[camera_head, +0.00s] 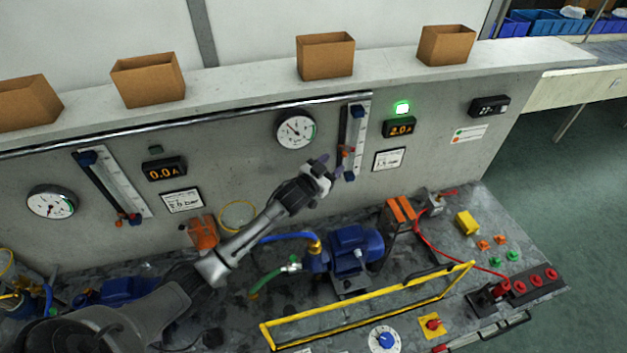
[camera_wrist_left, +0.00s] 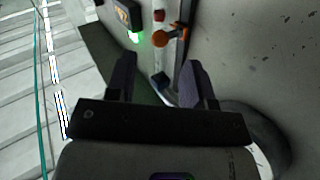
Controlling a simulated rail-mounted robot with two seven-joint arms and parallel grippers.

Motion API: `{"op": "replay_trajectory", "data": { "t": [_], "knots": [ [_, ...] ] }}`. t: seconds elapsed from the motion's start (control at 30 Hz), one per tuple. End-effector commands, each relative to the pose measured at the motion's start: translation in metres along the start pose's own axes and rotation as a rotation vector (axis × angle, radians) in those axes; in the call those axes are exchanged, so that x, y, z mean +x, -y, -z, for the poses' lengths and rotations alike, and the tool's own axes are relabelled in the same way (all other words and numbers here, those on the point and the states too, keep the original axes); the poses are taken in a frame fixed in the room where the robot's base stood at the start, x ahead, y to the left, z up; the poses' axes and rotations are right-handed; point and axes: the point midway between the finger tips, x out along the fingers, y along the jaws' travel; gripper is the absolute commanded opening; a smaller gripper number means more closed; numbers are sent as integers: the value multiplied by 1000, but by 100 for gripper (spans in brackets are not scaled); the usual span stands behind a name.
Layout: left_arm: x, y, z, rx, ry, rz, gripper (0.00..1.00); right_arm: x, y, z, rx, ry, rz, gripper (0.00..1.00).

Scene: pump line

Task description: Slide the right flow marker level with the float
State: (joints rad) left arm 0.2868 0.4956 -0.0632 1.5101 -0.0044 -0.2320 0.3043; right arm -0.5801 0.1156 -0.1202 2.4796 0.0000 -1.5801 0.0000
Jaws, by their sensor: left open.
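The right flow meter (camera_head: 358,130) is a pale upright tube panel on the grey wall, with blue fittings at top and bottom. An orange marker (camera_head: 343,149) sits at its left side, around the lower middle. I cannot clearly tell the float from the marker parts. My left gripper (camera_head: 331,167) is open and empty, just left of the meter's lower part in the head view. In the wrist view its fingers (camera_wrist_left: 159,62) stand apart, short of the knob. My right gripper is not in view.
A round gauge (camera_head: 295,130) is left of the meter; a lit green lamp (camera_head: 402,107) and a 2.0 display (camera_head: 399,127) are right of it. A blue pump (camera_head: 350,252) and a yellow rail (camera_head: 370,300) stand below. Cardboard boxes (camera_head: 325,56) line the ledge above.

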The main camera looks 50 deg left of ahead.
Motion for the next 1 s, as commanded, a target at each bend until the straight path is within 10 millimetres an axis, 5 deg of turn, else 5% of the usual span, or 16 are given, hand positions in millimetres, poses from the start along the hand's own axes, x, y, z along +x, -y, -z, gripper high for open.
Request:
{"op": "replay_trajectory", "data": {
  "t": [0.4, 1.0],
  "knots": [
    [-71, 0, -1, 1, 0, 0, 48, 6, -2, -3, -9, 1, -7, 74],
    [-89, 0, 0, 0, 0, 0, 48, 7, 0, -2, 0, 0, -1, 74]
  ]
}}
